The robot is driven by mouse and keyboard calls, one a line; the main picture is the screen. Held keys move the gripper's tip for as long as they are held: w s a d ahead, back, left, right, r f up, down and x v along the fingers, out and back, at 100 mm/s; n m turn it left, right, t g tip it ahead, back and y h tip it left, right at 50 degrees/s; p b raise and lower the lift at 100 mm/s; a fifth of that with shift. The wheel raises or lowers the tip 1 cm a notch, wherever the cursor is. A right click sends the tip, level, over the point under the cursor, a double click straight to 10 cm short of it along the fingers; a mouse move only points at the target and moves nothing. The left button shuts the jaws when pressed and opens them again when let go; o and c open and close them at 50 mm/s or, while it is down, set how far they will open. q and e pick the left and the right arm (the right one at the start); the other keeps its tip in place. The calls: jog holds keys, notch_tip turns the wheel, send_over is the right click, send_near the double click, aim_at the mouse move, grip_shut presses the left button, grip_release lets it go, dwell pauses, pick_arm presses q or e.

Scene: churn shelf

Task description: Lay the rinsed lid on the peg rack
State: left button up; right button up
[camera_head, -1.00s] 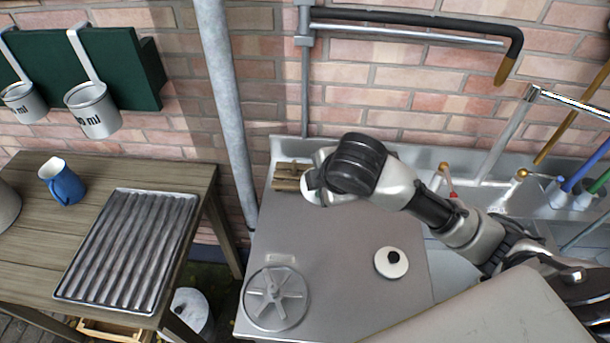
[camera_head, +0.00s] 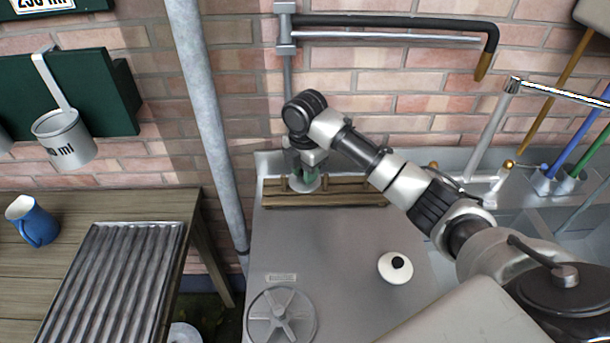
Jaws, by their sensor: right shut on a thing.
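The wooden peg rack (camera_head: 350,199) lies at the back of the steel drainboard, against the splashback, with short upright pegs. My right gripper (camera_head: 306,176) is over the left half of the rack, pointing down. It is shut on a pale round lid (camera_head: 304,186), which is mostly hidden by the gripper. The lid's lower edge is down among the pegs; I cannot tell whether it touches the rack. Another white lid with a black knob (camera_head: 396,267) lies flat on the drainboard, apart from the gripper. My left gripper is out of view.
A metal spoked wheel (camera_head: 281,318) lies at the drainboard's front left. A grey pipe (camera_head: 205,110) rises at its left. A tap (camera_head: 507,164) and long-handled tools stand at the right. The wooden table at left holds a ribbed tray (camera_head: 115,285) and blue jug (camera_head: 38,222).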

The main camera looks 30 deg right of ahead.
jog(key=w, duration=0.1)
jog(key=w+d+f, duration=0.1)
jog(key=w+d+f+p, duration=0.1)
jog(key=w, duration=0.1)
jog(key=shift+f, duration=0.1)
notch_tip(320, 180, down, 4)
jog(key=shift+s+r+p, duration=0.15)
jog(key=shift+p, duration=0.2)
jog(key=shift+f, duration=0.3)
jog(key=shift+w+f, duration=0.2)
jog(key=shift+w, duration=0.05)
